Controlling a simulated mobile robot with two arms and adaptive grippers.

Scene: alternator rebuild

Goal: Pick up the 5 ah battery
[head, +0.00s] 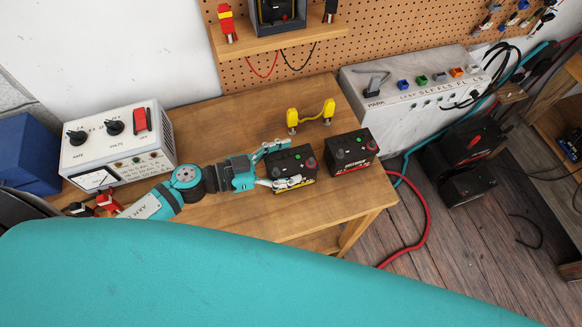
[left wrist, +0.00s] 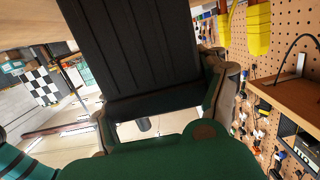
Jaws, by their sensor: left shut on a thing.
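Two small black batteries are on the wooden bench in the head view. The left one (head: 297,163) has a yellowish label low on its side and a green dot on top. The right one (head: 351,152) has a red-marked label and stands beside it, a small gap apart. I cannot read an Ah rating on either. My left gripper (head: 280,166) is shut on the left battery, with one finger on its far side and one on its near side. In the left wrist view the battery's black ribbed side (left wrist: 130,45) fills the space between the fingers. My right gripper is not in view.
A yellow two-post part (head: 311,113) stands behind the batteries. A white test box (head: 117,140) stands at the left and a long grey tester (head: 415,92) at the right. A red cable (head: 424,215) hangs past the bench's right edge. Teal bodywork fills the foreground.

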